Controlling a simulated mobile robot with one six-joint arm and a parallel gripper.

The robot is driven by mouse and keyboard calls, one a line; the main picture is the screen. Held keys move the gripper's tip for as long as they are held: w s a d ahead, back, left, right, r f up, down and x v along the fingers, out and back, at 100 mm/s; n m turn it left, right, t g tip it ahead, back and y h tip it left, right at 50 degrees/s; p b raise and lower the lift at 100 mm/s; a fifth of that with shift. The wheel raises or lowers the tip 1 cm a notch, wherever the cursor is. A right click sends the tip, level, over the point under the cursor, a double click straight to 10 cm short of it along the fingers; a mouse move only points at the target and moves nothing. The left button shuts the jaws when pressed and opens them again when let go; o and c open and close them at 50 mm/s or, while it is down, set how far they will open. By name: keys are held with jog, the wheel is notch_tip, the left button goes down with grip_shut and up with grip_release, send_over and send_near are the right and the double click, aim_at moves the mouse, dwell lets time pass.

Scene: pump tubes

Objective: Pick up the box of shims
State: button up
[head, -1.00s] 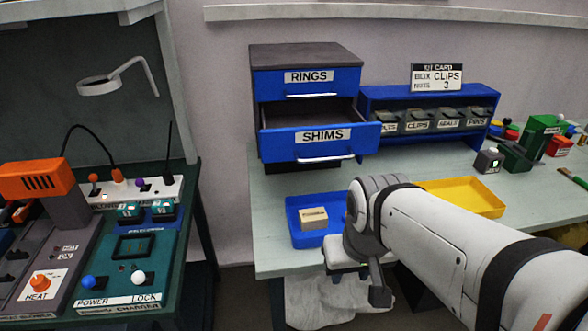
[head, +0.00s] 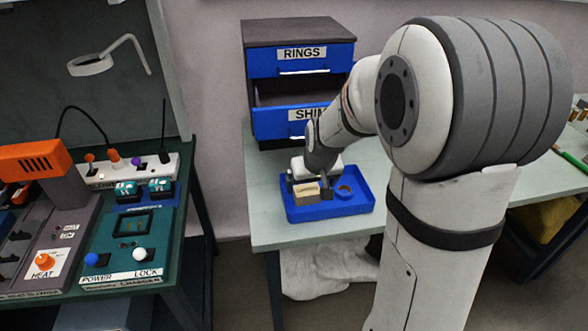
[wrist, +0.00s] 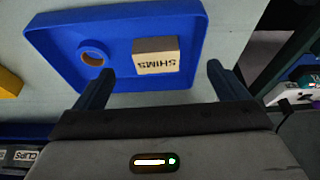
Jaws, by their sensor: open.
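The box of shims (head: 307,193) is a small tan block in the left part of a blue tray (head: 330,211) on the bench. In the wrist view the box (wrist: 156,55) shows the label SHIMS upside down, and the tray (wrist: 62,45) surrounds it. My gripper (head: 309,190) is at the tray, close to the box. In the wrist view its two fingers (wrist: 161,80) are spread wide and empty. The box lies between their lines, just beyond the tips. A round ring (wrist: 93,53) lies in the tray beside the box.
The blue drawer unit (head: 300,70) stands behind the tray, with its SHIMS drawer (head: 290,122) pulled open. A teal panel bench (head: 130,250) stands at the left, across a gap. My arm hides most of the right side of the bench.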

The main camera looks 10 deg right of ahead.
aim_at(308, 192)
jog(key=shift+w+d+r+p+x, duration=0.15)
jog(key=shift+w+x, duration=0.15)
jog(key=shift+x, duration=1.3)
jog(key=shift+w+d+r+p+x, duration=0.1)
jog(key=shift+w+p+x, duration=0.2)
jog(key=shift+x, duration=1.3)
jog(key=shift+w+d+r+p+x, duration=0.15)
jog(key=shift+w+x, duration=0.2)
jog(key=shift+x, duration=1.3)
jog(key=shift+c, duration=0.2)
jog(key=c, duration=1.1)
